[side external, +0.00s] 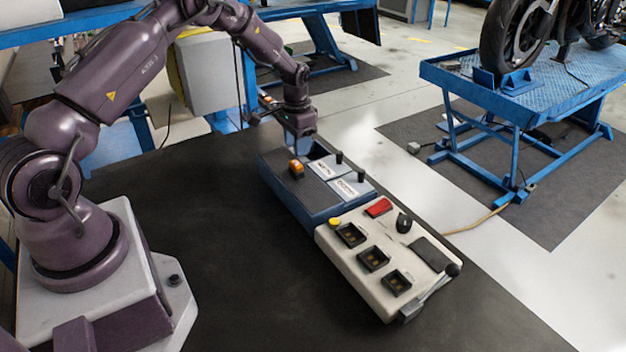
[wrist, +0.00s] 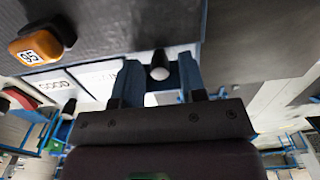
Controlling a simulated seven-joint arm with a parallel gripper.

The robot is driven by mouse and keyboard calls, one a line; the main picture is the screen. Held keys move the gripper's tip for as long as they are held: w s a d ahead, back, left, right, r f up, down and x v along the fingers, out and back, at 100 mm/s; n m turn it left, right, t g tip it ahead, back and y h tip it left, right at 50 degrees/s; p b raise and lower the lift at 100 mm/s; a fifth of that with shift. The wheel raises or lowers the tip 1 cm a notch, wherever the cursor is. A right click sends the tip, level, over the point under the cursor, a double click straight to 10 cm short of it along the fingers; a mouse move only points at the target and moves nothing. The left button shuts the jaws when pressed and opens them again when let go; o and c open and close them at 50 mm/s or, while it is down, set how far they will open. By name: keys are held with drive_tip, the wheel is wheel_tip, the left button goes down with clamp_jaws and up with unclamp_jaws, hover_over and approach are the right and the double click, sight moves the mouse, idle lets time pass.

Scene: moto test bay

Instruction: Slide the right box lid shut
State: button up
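The blue box (side external: 296,197) stands on the dark table with two grey lids on top, each with a white label and black knob. The far lid (side external: 322,170) lies nearer my gripper; a dark opening shows at the box's far edge. The near lid (side external: 350,188) lies beside it. In the wrist view one label reads "GOOD" (wrist: 52,85); the other is partly hidden by a finger. My gripper (side external: 299,134) is above the box's far end. In the wrist view its blue fingers (wrist: 160,78) are apart, with a knob (wrist: 159,66) showing between them; contact is not visible.
An orange block (side external: 297,168) marked "95" in the wrist view (wrist: 42,45) sits on the box. A cream control panel (side external: 350,262) with a red switch, several dark sockets and a lever adjoins the box. The table (side external: 190,210) is clear between my base and the box.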

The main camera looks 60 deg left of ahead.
drive_tip(key=shift+c, duration=0.2)
drive_tip(key=c, duration=0.6)
drive_tip(key=shift+o, duration=0.2)
drive_tip(key=shift+w, duration=3.45)
drive_tip(key=o, duration=0.6)
wheel_tip(320, 180, up, 7)
